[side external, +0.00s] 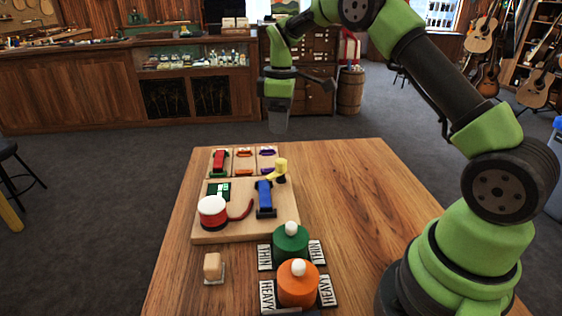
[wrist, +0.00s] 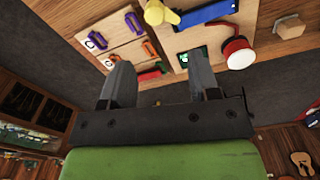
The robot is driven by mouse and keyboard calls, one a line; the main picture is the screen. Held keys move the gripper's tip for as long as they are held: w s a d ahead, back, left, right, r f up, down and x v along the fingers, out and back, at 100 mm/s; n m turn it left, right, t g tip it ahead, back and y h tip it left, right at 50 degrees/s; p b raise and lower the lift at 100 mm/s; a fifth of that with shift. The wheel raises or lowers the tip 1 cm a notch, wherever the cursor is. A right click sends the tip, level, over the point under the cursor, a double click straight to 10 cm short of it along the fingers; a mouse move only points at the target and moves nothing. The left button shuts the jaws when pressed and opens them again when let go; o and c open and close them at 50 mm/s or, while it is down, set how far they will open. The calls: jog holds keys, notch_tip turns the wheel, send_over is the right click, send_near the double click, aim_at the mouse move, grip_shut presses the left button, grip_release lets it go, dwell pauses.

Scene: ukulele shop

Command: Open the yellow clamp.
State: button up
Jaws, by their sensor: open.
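The yellow clamp (side external: 281,167) stands on the right edge of the wooden board (side external: 237,233), beside a blue lever-like piece (side external: 264,196). In the wrist view the yellow clamp (wrist: 161,14) is at the top edge, partly cut off, beyond my fingertips. My gripper (side external: 278,124) hangs above and behind the far edge of the table, well apart from the clamp. In the wrist view my gripper (wrist: 158,62) has its two fingers spread with nothing between them. The clamp's finer parts are too small to make out.
A red drum-like piece with a white top (side external: 212,210) sits on the board's left. A tray with small red, orange and purple pieces (side external: 242,174) lies behind. Green (side external: 290,246) and orange (side external: 298,287) lidded pots stand in front. The table's right side (side external: 355,190) is clear.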

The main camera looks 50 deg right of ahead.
aim_at(281, 161)
jog(key=shift+w+d+f+n, duration=0.15)
jog(key=shift+d+f, duration=0.1)
jog(key=shift+f, duration=0.3)
jog(key=shift+d+f+n, duration=0.15)
jog(key=shift+d+f, duration=0.05)
jog(key=shift+f, duration=0.35)
notch_tip(281, 161, down, 10)
jog(key=shift+r, duration=0.1)
jog(key=c, duration=0.9)
